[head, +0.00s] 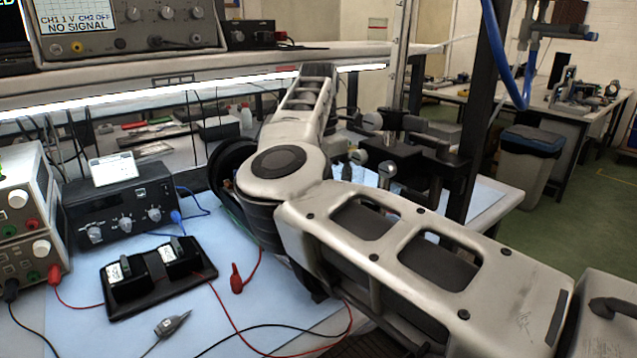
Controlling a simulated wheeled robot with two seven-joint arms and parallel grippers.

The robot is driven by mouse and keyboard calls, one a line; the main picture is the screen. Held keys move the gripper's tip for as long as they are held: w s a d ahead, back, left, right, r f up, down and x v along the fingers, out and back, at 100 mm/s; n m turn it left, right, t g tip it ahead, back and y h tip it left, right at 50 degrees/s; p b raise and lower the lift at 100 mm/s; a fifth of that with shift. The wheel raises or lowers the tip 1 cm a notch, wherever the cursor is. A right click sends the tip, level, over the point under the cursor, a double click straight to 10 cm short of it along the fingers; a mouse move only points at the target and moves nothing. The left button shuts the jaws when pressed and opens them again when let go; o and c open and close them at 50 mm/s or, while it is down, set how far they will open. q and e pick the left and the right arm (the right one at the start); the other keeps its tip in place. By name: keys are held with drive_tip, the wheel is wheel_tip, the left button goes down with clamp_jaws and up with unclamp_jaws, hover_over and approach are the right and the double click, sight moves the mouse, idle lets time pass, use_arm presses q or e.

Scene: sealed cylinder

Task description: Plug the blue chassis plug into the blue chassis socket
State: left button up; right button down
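A small blue plug-like piece (177,217) with a blue cable is at the front right corner of a black instrument box (118,212). I cannot tell whether it is seated in the box or only beside it. No blue socket can be made out separately. My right arm comes in from the lower right and crosses the middle of the head view, hiding much of the bench behind it. Neither of my grippers can be seen.
A black tray (150,290) with two black modules stands before the box. A red plug (237,280), a grey probe (172,324) and loose red and black cables lie on the blue mat (75,322). Grey power supplies (24,225) stand at the left. An oscilloscope (130,22) sits on the shelf.

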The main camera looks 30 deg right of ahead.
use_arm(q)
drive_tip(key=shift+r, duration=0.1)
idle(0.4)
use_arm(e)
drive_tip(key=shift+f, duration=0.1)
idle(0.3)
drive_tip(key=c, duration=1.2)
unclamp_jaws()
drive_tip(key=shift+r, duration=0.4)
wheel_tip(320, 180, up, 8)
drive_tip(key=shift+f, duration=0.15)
use_arm(q)
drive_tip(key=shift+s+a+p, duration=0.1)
drive_tip(key=shift+p, duration=0.3)
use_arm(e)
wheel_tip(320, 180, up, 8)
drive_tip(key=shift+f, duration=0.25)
